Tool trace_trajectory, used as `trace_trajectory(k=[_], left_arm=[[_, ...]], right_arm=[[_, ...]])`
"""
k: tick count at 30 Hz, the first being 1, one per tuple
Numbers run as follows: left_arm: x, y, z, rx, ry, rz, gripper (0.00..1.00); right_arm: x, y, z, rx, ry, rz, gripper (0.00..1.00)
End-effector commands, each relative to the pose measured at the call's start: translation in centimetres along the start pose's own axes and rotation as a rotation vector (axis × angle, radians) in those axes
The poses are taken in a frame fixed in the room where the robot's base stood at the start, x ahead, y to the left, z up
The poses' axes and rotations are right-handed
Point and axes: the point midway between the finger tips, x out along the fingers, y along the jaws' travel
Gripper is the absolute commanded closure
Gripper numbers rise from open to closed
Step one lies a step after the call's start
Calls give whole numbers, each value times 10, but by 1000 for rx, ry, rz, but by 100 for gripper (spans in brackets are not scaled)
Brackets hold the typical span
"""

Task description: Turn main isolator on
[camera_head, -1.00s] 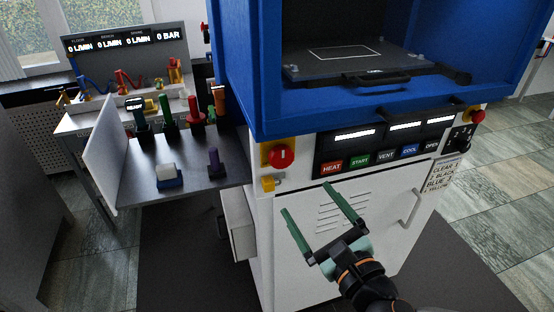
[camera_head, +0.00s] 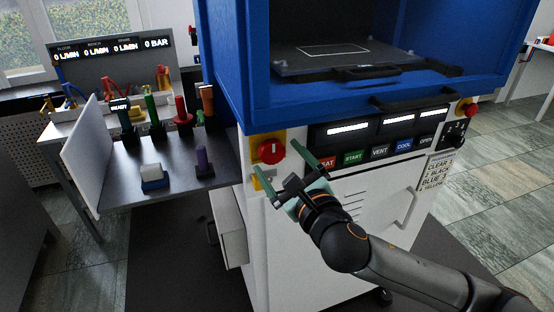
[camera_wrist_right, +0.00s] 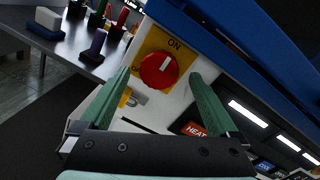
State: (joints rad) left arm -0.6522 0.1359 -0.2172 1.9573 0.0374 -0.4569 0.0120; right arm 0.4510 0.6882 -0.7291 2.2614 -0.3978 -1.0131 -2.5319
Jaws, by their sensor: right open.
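The main isolator is a red rotary knob (camera_head: 271,151) on a yellow plate at the left of the white press panel. In the right wrist view the red knob (camera_wrist_right: 158,71) shows a white pointer bar and the word ON above it. A yellow padlock-like part (camera_head: 264,178) sits below the plate. My right gripper (camera_head: 274,158) is open, with its green fingers reaching towards the knob. In the wrist view the knob lies ahead, between the two fingers (camera_wrist_right: 158,90). Nothing is held, and I cannot tell whether the fingers touch the knob. My left gripper is not in view.
A red knob (camera_head: 469,110) is at the panel's far right. The blue press frame (camera_head: 330,100) overhangs. A side shelf (camera_head: 185,178) with handled tools stands left.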

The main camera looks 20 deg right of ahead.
Motion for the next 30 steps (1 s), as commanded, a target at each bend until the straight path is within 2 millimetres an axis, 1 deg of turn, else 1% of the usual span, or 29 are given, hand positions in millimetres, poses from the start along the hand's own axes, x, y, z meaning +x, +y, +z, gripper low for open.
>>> trace_trajectory(k=[1,3,6,14,15,30], left_arm=[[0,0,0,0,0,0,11],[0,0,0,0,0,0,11],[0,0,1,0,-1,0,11],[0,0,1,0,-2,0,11],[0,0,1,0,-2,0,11],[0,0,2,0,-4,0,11]], right_arm=[[6,0,0,2,0,-1,4],[11,0,0,2,-1,0,4],[16,0,0,0,0,0,4],[17,0,0,0,0,1,4],[17,0,0,0,0,1,5],[17,0,0,0,0,1,61]])
